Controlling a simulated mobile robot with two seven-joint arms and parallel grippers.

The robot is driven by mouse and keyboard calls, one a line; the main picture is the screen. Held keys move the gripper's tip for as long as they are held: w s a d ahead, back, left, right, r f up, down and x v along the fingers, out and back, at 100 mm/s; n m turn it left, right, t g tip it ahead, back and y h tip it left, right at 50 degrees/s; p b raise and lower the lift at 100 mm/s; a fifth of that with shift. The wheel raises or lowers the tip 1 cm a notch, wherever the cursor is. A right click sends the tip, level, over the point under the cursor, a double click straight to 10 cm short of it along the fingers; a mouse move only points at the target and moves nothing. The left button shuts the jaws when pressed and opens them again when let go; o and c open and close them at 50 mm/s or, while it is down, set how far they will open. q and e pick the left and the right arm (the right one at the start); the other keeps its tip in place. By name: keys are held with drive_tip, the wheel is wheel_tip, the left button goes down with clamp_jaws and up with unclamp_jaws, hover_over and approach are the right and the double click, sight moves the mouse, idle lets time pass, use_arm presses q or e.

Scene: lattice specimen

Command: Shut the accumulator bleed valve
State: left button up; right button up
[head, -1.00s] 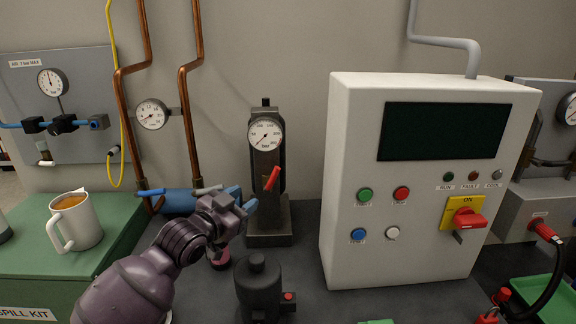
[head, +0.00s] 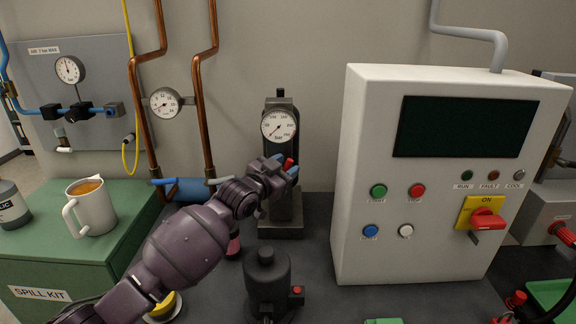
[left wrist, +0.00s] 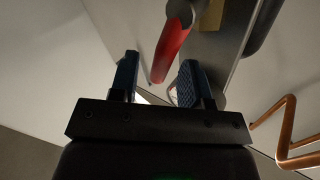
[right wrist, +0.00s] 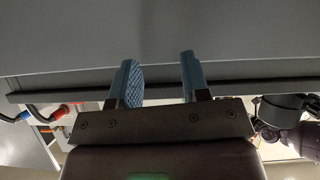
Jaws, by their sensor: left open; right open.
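The accumulator (head: 278,102) is a dark upright block with a round gauge (head: 279,126), standing on a base at the back of the bench. Its bleed valve has a red lever (head: 288,162), mostly hidden by my left gripper (head: 284,168) in the head view. In the left wrist view the lever (left wrist: 171,48) reaches down from a metal pivot, its end between the two open fingers (left wrist: 158,78). I cannot tell whether a finger touches it. My right gripper (right wrist: 160,75) is open and empty, facing a grey surface; it is out of the head view.
A white control cabinet (head: 378,246) with buttons and a red switch (head: 488,219) stands close to the right of the accumulator. A dark cylinder (head: 267,280) stands in front. Copper pipes (head: 201,110) run behind on the left. A mug (head: 92,208) stands on the green spill kit (head: 110,262).

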use_arm(q)
drive_tip(key=shift+w+d, duration=0.4)
drive_tip(key=shift+w, duration=0.2)
clamp_jaws()
